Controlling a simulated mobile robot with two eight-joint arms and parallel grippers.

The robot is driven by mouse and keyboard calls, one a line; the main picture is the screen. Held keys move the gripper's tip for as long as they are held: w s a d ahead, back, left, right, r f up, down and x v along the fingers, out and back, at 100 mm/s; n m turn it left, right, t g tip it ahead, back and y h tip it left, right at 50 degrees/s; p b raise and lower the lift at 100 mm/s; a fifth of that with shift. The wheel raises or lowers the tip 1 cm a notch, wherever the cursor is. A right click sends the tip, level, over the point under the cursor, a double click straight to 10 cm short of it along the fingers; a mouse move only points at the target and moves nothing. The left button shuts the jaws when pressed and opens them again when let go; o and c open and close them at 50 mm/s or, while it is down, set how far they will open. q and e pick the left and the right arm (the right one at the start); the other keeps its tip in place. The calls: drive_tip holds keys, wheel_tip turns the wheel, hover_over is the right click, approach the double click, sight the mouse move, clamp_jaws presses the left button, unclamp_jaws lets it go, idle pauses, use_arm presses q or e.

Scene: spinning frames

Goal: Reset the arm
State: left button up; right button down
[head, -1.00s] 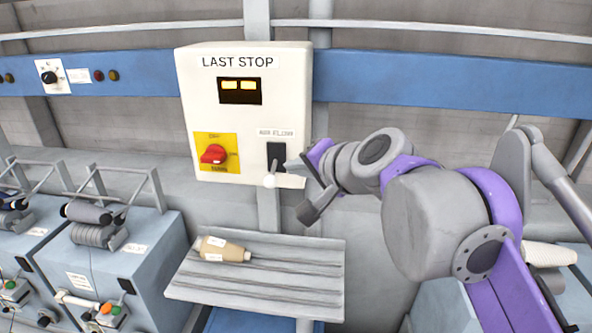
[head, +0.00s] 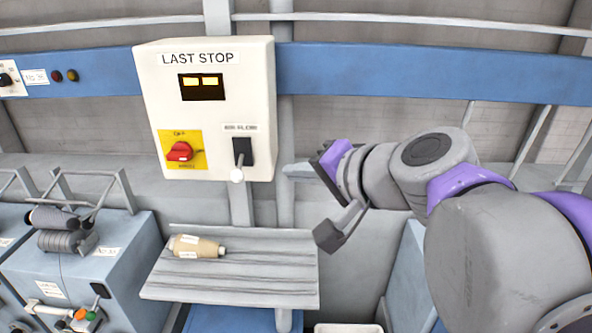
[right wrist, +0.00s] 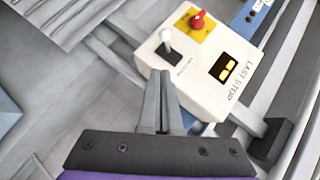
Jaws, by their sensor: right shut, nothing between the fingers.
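My right arm is purple and grey and reaches in from the right in the head view. Its gripper (head: 292,170) is shut and empty, to the right of the white LAST STOP box (head: 207,110), apart from it. In the right wrist view the shut fingers (right wrist: 160,85) point toward the box. The box carries a black lever (head: 240,158) with a white knob, hanging down. A red rotary switch (head: 181,152) sits on a yellow plate, and a display has two lit yellow windows (head: 201,87). My left gripper is not in view.
A grey slatted shelf (head: 240,285) below the box holds a tan bobbin (head: 197,246) lying on its side. Blue spinning machines (head: 110,265) stand at the left. A blue rail (head: 420,75) runs along the wall. The space between gripper and box is free.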

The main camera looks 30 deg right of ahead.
drive_tip(key=shift+f, duration=0.1)
drive_tip(key=s+a+f+n+g, duration=0.1)
drive_tip(key=s+f+n+g, duration=0.1)
drive_tip(key=f, duration=1.1)
drive_tip(key=s+a+f+n+g+h, duration=0.1)
drive_tip(key=f+n, duration=0.4)
drive_tip(key=f, duration=0.8)
drive_tip(key=s+a+f+n+g+h, duration=0.1)
drive_tip(key=s+a+f+n+g, duration=0.1)
drive_tip(key=f, duration=1.1)
drive_tip(key=shift+s+f+n+g, duration=0.35)
drive_tip(key=shift+s+n+g, duration=0.5)
drive_tip(key=shift+n, duration=0.25)
